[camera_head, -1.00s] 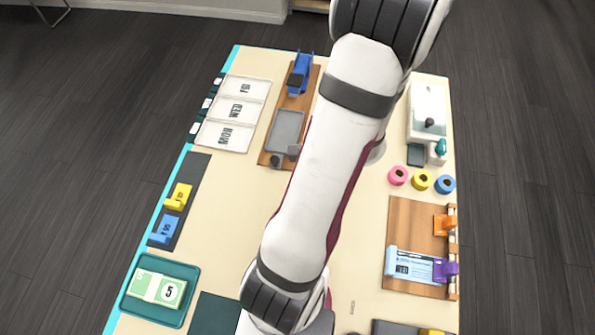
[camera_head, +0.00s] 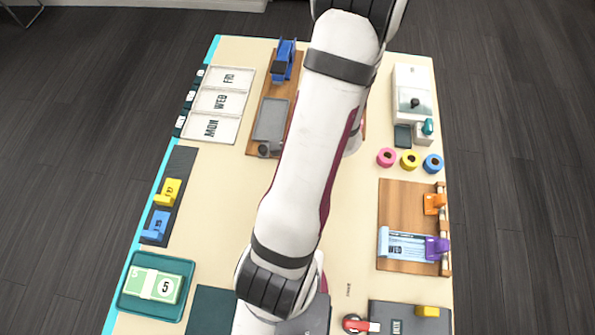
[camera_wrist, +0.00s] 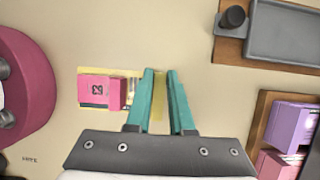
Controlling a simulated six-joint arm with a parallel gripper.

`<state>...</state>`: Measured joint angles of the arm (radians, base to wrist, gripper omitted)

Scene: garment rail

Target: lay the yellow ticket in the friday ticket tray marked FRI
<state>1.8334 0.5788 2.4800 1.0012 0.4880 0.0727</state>
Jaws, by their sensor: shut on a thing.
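In the wrist view, my gripper (camera_wrist: 160,76) has teal fingers closed on the thin yellow ticket (camera_wrist: 159,98), which shows as a narrow strip between them. The head view does not show my gripper; my arm crosses the middle and leaves at the top edge. The friday ticket tray (camera_head: 249,84) is the farthest of three white trays at the left of the table, with its FRI label showing. The WED tray (camera_head: 239,105) and MON tray (camera_head: 230,131) lie in front of it.
A wooden board (camera_head: 257,135) with a grey tray (camera_head: 270,122) and blue device (camera_head: 284,62) stands right of the trays. Yellow (camera_head: 169,192) and blue (camera_head: 157,225) clips stand at left.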

